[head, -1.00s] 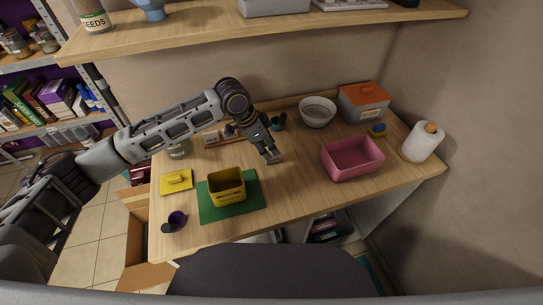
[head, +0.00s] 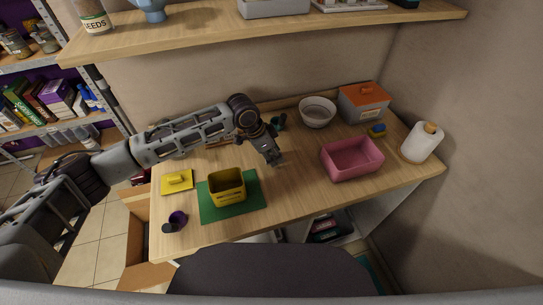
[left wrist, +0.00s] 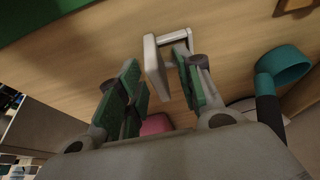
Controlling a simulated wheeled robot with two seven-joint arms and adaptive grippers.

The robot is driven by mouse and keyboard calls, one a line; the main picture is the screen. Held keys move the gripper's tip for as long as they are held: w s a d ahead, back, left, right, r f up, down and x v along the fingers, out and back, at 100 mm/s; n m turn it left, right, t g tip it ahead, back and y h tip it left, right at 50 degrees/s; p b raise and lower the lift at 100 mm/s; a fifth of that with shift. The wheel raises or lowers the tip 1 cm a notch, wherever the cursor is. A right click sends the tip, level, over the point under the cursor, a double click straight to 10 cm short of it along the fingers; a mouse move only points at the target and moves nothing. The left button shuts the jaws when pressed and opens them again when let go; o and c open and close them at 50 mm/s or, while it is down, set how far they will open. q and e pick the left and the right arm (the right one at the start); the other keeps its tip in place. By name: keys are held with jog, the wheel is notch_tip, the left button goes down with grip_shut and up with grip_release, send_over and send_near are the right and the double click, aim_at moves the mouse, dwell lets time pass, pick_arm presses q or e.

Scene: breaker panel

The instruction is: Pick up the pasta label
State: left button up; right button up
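A small white folded piece (left wrist: 157,62), which may be the pasta label, shows in the left wrist view at the fingertips. No writing on it can be read. My left gripper (left wrist: 160,85) is open, with its green-padded fingers apart. In the head view my left gripper (head: 275,163) points down low over the middle of the table, and the piece is too small to make out clearly. My right gripper is not in view.
A yellow bin (head: 227,186) stands on a green mat (head: 248,200), left of the gripper. A pink bin (head: 352,160) stands to the right. A teal cup (left wrist: 285,65) is close by, with a bowl (head: 318,112) behind. The table's front middle is clear.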

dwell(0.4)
pick_arm(q)
grip_shut()
jog(key=shift+r, duration=0.1)
notch_tip(320, 180, up, 10)
jog(key=shift+f, duration=0.2)
jog(key=shift+r, duration=0.1)
dwell(0.6)
jog(key=c, duration=0.7)
grip_release()
grip_shut()
jog(key=shift+r, duration=0.15)
